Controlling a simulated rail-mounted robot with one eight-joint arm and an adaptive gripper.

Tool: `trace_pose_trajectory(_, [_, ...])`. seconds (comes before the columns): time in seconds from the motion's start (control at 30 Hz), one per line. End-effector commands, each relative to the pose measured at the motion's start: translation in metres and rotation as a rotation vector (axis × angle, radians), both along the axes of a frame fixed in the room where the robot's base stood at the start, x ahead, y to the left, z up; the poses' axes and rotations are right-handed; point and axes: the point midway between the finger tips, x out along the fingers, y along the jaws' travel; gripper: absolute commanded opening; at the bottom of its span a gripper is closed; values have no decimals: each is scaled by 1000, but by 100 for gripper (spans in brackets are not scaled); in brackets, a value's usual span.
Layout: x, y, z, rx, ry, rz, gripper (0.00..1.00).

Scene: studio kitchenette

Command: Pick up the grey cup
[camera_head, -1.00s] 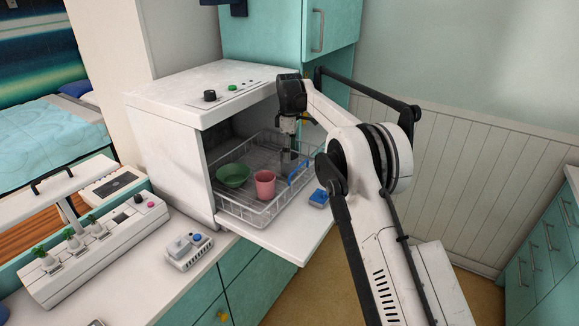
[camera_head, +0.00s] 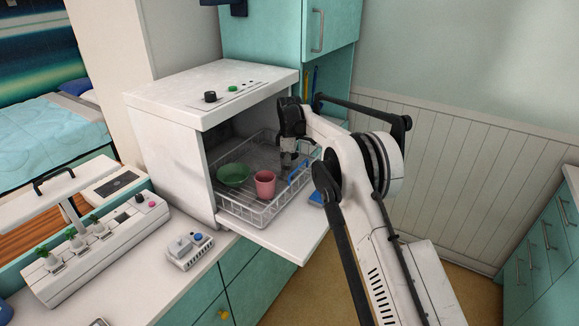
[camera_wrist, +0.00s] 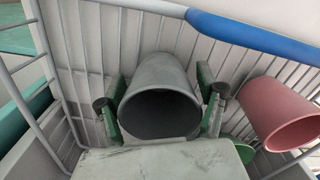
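The grey cup (camera_wrist: 157,72) is in the middle of the wrist view, its open mouth facing the camera, inside the wire rack. My gripper (camera_wrist: 162,98) has one green-and-dark finger on each side of the cup. The fingers are spread, with narrow gaps seeming to show beside the cup; contact is not clear. In the head view my gripper (camera_head: 288,160) reaches down into the right part of the rack, and the cup cannot be made out clearly there.
The pulled-out dishwasher rack (camera_head: 243,214) also holds a pink cup (camera_head: 265,184) and a green bowl (camera_head: 233,174). The pink cup shows right of the grey one in the wrist view (camera_wrist: 280,112). A blue rail section (camera_wrist: 250,35) and rack wires are close to the fingers.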

Motion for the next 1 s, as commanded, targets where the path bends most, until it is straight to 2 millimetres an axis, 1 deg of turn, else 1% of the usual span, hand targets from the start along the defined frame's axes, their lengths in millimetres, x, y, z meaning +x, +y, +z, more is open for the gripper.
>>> trace_pose_trajectory(0.03, [0,0,0,0,0,0,62])
trace_pose_trajectory(0.07, [0,0,0,0,0,0,58])
trace_pose_trajectory(0.4, [0,0,0,0,0,0,13])
trace_pose_trajectory(0.8, [0,0,1,0,1,0,12])
trace_pose_trajectory(0.87, [0,0,5,0,1,0,12])
trace_pose_trajectory(0.97, [0,0,18,0,0,0,12])
trace_pose_trajectory(1.0, [0,0,25,0,0,0,12])
